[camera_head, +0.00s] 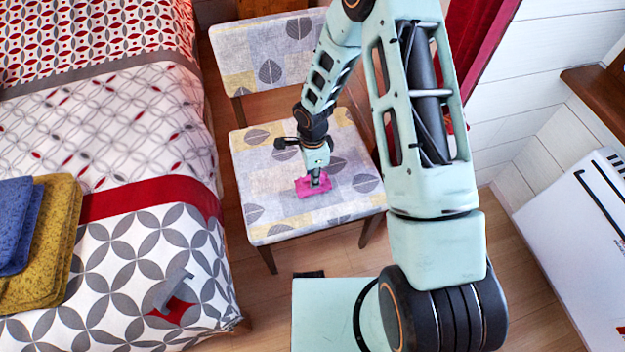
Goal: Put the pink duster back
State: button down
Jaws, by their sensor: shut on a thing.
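The pink duster (303,189) is a small bright pink piece over the seat of a patterned chair (268,226). My gripper (317,180) points down at the duster from above and is shut on it. The fingertips are small and partly hidden by the end of my arm. I cannot tell whether the duster touches the seat or hangs just above it.
A bed (120,230) with a red and grey patterned cover stands left of the chair. Folded blue (15,222) and mustard (50,245) towels lie on it. A white appliance (590,230) stands at the right. Wooden floor (335,258) shows in front of the chair.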

notch_tip(320, 180, down, 2)
jog(key=c, duration=1.7)
grip_release()
jog(key=shift+s, duration=0.1)
jog(key=shift+c, duration=0.2)
notch_tip(320, 180, up, 12)
jog(key=shift+r+p, duration=0.1)
jog(key=shift+p, duration=1)
